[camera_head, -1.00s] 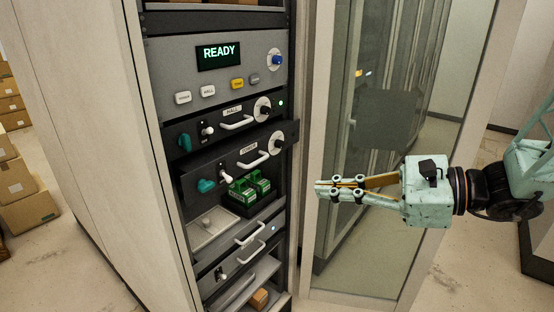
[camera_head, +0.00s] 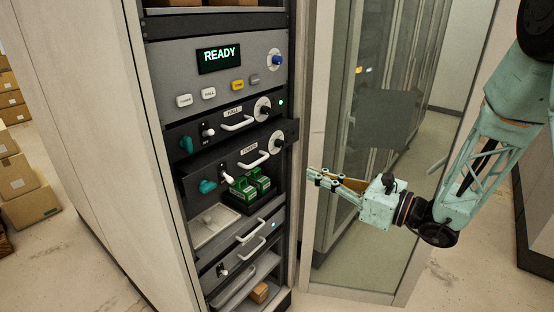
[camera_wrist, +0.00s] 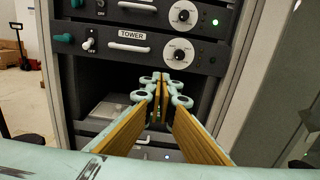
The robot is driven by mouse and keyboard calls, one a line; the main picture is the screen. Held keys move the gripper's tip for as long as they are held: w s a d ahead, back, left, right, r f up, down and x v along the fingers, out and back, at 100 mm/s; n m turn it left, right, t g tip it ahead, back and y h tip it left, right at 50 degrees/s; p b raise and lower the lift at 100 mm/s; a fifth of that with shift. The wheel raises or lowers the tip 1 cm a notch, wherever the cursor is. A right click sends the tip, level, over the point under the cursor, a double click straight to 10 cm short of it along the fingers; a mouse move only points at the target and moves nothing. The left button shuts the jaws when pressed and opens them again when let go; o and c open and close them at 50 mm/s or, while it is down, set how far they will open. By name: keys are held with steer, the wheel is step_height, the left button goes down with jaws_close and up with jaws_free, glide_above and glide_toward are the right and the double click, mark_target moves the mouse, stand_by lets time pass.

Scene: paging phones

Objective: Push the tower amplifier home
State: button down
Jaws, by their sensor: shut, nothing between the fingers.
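The tower amplifier (camera_head: 225,172) is a dark rack unit with a white handle, a TOWER label, a round dial, a teal knob and a small switch. Its front stands out from the rack, farther forward than the HALL unit (camera_head: 220,130) above it. In the wrist view, the tower amplifier (camera_wrist: 210,57) spans the upper part, with its label readable. My gripper (camera_head: 311,173) is shut and empty, to the right of the amplifier and apart from it. In the wrist view, my fingertips (camera_wrist: 160,80) point at the rack, below the amplifier's front.
A READY display panel (camera_head: 174,78) with buttons and a blue knob is above. Green components (camera_head: 251,186) sit in a dark holder below the amplifier. Lower drawers (camera_head: 232,250) have white handles. A glass cabinet door (camera_head: 375,150) stands behind my gripper. Cardboard boxes (camera_head: 22,180) are at left.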

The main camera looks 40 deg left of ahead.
steer(key=shift+w+a+f, duration=0.15)
steer(key=shift+w+f, duration=0.05)
steer(key=shift+w, duration=0.05)
steer(key=shift+a, duration=0.15)
glide_toward(262, 155)
steer(key=w+a+f, duration=0.2)
steer(key=w+a, duration=0.1)
steer(key=a, duration=0.4)
steer(key=shift+b, duration=0.3)
stand_by(0.5)
steer(key=shift+f, duration=0.1)
steer(key=a+b, duration=0.1)
steer(key=a, duration=0.4)
steer(key=shift+s+a, duration=0.15)
steer(key=shift+a, duration=0.35)
stand_by(0.4)
